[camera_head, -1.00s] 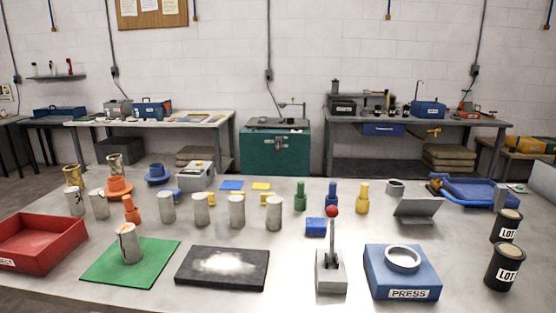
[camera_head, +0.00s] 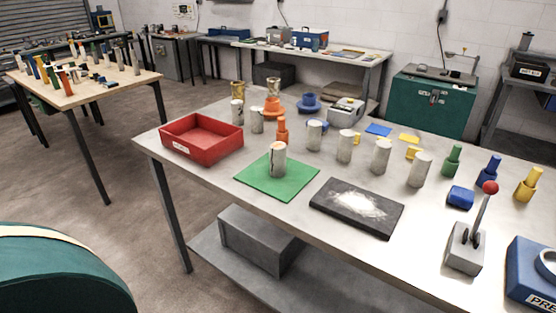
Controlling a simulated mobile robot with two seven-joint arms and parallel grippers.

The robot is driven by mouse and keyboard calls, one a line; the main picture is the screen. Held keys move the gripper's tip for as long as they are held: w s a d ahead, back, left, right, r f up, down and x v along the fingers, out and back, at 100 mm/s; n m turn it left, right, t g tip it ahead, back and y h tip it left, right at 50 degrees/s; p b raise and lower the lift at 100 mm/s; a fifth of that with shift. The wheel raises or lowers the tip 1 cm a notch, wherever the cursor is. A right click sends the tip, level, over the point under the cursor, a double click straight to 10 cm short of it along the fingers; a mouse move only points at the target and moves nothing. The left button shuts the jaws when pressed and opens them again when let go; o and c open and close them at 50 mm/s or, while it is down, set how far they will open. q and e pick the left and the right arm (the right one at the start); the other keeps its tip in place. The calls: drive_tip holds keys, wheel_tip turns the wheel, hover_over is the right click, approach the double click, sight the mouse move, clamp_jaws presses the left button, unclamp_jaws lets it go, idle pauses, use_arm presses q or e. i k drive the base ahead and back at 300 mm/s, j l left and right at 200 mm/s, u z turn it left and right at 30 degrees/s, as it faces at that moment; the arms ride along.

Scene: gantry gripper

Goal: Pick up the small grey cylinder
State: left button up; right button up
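Several small grey cylinders stand upright on the grey metal table (camera_head: 215,185). Two more marked grey cylinders (camera_head: 237,113) and (camera_head: 257,120) stand behind the red tray (camera_head: 200,152). They look alike in size, so I cannot tell which one the task names. Neither of my grippers is in view.
A black slab (camera_head: 335,222) with white powder lies right of the mat. A red-knobbed lever (camera_head: 466,248) and blue press (camera_head: 535,270) stand at right. Orange pieces (camera_head: 282,130) are close behind the mat cylinder. Open floor (camera_head: 110,215) lies left of the table.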

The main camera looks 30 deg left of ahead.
sight(277, 148)
drive_tip(key=z, duration=0.3)
drive_tip(key=j+z, duration=0.25)
drive_tip(key=k+j+z, duration=0.25)
drive_tip(key=j, duration=0.15)
drive_tip(key=j+z, duration=0.2)
drive_tip(key=j, duration=0.15)
drive_tip(key=k+j, duration=0.15)
drive_tip(key=j, duration=0.2)
drive_tip(key=k+j+z, duration=0.15)
drive_tip(key=j, duration=0.15)
drive_tip(key=k+j, duration=0.1)
drive_tip(key=j, duration=0.25)
drive_tip(key=z, duration=0.05)
